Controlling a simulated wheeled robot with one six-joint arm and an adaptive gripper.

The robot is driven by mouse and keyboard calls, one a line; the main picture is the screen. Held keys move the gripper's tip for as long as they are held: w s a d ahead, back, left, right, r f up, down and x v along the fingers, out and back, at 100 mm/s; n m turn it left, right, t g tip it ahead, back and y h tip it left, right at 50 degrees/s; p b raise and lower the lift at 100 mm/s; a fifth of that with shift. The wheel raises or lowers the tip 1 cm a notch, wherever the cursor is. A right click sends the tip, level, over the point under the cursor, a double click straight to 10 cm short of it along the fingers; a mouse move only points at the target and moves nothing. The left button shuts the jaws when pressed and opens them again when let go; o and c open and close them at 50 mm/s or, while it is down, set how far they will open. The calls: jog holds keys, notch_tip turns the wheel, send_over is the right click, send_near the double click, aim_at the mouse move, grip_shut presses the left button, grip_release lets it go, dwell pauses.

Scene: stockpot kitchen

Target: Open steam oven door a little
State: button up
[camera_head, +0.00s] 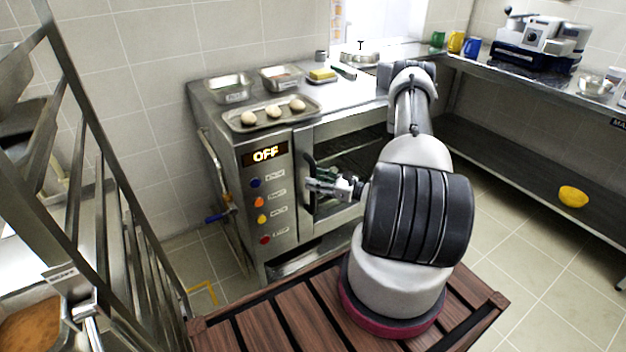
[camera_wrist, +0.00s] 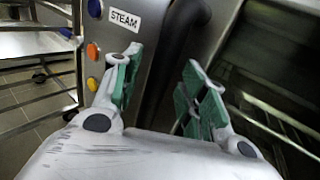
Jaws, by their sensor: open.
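The steam oven (camera_head: 268,205) is a steel cabinet with an "OFF" display and a column of coloured buttons on its front left. Its door (camera_head: 345,222) has a dark window with racks showing behind it; I see no clear gap at its edge. The dark upright door handle (camera_head: 308,172) is at the door's left side. My gripper (camera_head: 316,184) is at the handle. In the wrist view the handle (camera_wrist: 178,42) runs up between and beyond my open green-padded fingers (camera_wrist: 162,62). I cannot tell whether they touch it. A "STEAM" label (camera_wrist: 124,19) is left of the handle.
A tray of dough balls (camera_head: 272,114) and steel pans (camera_head: 228,88) stand on the oven top. A metal rack (camera_head: 130,235) stands close on the left. A low wooden slatted platform (camera_head: 270,325) lies under my arm. Open tiled floor (camera_head: 540,270) lies to the right.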

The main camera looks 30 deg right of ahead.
jog(key=shift+w+a, duration=0.35)
jog(key=shift+w, duration=0.1)
jog(key=shift+c, duration=0.4)
